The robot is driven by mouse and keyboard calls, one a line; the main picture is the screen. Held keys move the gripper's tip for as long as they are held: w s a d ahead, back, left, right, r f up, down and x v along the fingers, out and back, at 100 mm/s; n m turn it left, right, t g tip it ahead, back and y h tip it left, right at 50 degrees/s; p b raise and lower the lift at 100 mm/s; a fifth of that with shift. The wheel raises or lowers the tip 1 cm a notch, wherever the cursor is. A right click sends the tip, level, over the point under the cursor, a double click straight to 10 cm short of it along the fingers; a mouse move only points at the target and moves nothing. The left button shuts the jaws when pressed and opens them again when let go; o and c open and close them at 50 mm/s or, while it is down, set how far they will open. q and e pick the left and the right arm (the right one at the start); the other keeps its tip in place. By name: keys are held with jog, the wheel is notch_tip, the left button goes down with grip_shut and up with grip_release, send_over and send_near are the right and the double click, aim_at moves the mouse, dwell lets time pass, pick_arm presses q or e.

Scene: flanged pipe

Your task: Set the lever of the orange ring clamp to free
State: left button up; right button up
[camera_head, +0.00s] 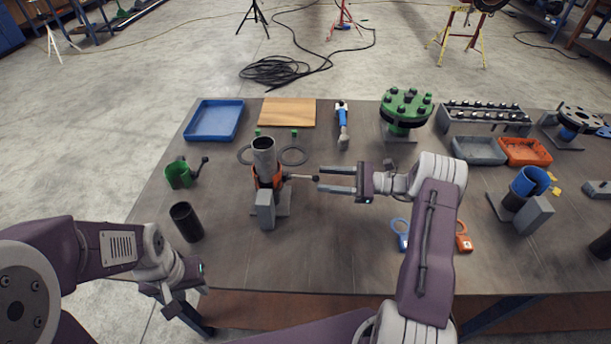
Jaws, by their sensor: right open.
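The orange ring clamp (255,183) sits around the lower part of an upright grey pipe (264,153), behind a grey block (265,212). Its lever (299,177) sticks out to the right and ends in a dark tip. My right gripper (321,179) comes from the right with its two fingers open. The lever's tip lies at the mouth between the fingertips; I cannot tell whether it touches them. My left gripper (188,303) hangs low at the table's front left edge, away from the clamp; its fingers are not clear.
A black cylinder (187,222) and a green clamp (178,176) stand left of the pipe. Blue (400,227) and orange (464,243) padlock-like tags lie near my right arm. The table's front middle is clear.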

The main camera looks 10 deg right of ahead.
aim_at(311, 178)
jog(key=p+x, duration=0.1)
jog(key=x, duration=0.5)
jog(key=shift+s+a+r, duration=0.15)
jog(key=shift+s+r, duration=0.05)
jog(key=shift+w+a+f, duration=0.1)
jog(key=shift+w+a, duration=0.05)
grip_shut()
dwell(0.9)
